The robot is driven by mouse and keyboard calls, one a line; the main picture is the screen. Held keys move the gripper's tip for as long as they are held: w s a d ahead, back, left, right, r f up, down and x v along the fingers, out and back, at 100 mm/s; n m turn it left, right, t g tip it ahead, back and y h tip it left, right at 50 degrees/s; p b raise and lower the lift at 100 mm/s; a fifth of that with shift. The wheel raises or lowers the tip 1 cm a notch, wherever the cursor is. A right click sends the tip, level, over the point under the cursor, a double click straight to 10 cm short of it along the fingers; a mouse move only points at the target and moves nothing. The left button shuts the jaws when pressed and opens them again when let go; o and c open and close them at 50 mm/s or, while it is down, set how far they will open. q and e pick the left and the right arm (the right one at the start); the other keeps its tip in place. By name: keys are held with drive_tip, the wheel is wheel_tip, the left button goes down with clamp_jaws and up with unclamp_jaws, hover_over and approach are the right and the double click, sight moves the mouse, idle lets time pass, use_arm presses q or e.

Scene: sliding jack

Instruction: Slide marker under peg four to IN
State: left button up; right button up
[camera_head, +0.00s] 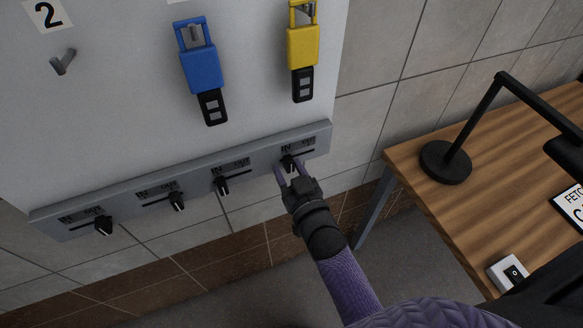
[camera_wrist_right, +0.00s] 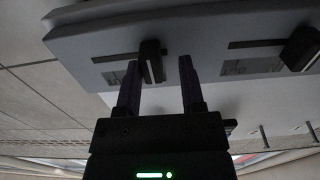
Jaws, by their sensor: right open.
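The marker under peg four (camera_head: 288,162) is a black knob on the grey rail, at the left, IN end of its slot. Peg four (camera_head: 308,10) is above, carrying a yellow jack (camera_head: 302,48). My left gripper is not in view.
Other markers sit along the rail: one (camera_head: 222,184) near IN, two (camera_head: 177,201) (camera_head: 103,226) towards OUT. A blue jack (camera_head: 202,70) hangs on the neighbouring peg; peg two (camera_head: 63,61) is bare. A wooden desk (camera_head: 440,215) with a black lamp (camera_head: 446,162) stands right.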

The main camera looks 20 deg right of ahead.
drive_tip(key=shift+o, duration=0.4)
drive_tip(key=shift+d, duration=0.1)
drive_tip(key=shift+s, duration=0.1)
drive_tip(key=s+p, duration=0.1)
drive_tip(key=s, duration=0.8)
drive_tip(key=shift+s+d+p, duration=0.2)
drive_tip(key=shift+s+p, duration=0.1)
drive_tip(key=shift+s, duration=0.05)
